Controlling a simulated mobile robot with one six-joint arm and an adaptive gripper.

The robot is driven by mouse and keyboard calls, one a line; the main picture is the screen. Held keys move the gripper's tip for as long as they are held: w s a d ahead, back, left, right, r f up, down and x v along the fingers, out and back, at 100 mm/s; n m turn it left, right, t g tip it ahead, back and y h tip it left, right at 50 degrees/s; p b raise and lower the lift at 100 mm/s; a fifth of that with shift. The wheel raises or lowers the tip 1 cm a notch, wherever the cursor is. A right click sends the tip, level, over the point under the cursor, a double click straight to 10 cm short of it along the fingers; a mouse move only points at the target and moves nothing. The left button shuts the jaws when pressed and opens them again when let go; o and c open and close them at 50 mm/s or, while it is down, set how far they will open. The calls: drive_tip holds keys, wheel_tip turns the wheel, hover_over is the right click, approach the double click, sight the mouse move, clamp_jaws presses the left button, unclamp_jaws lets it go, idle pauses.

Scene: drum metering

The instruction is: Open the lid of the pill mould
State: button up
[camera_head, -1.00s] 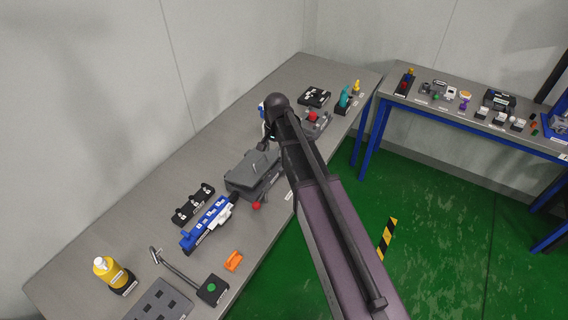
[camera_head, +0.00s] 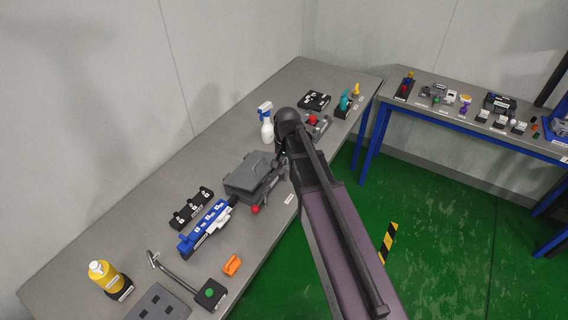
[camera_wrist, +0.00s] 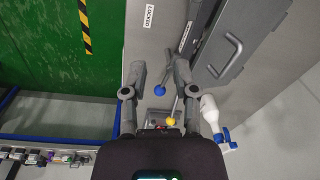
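The pill mould appears to be the dark grey box (camera_head: 246,172) in the middle of the long table. Its lid appears down. In the wrist view a grey plate with a bar handle (camera_wrist: 222,56) fills the upper right. My gripper (camera_wrist: 160,80) is open and empty, its fingers spread to the left of that plate. A lever with a blue ball (camera_wrist: 160,90) shows between the fingers, and a yellow ball (camera_wrist: 170,121) lies nearer the palm. In the head view my arm hides most of the gripper.
A white spray bottle (camera_head: 266,128) stands behind the gripper; it also shows in the wrist view (camera_wrist: 209,108). A red ball (camera_head: 255,209) is at the mould's front. A blue device (camera_head: 207,225) and black rack (camera_head: 190,208) stand to the left.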

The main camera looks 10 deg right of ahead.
drive_tip(key=shift+f, duration=0.15)
clamp_jaws()
drive_tip(key=w+d+f+m+t+y+b, duration=0.3)
drive_tip(key=m+b, duration=0.4)
drive_tip(key=m, duration=0.3)
drive_tip(key=w+d+f+m+t+y+b, duration=0.3)
drive_tip(key=w+d+m+b, duration=0.3)
drive_tip(key=m, duration=0.5)
drive_tip(key=shift+w+d+f+y+b, duration=0.2)
drive_tip(key=shift+w+f+y+b, duration=0.6)
drive_tip(key=shift+b, duration=0.4)
drive_tip(key=shift+s+r, duration=0.1)
drive_tip(key=shift+s, duration=0.05)
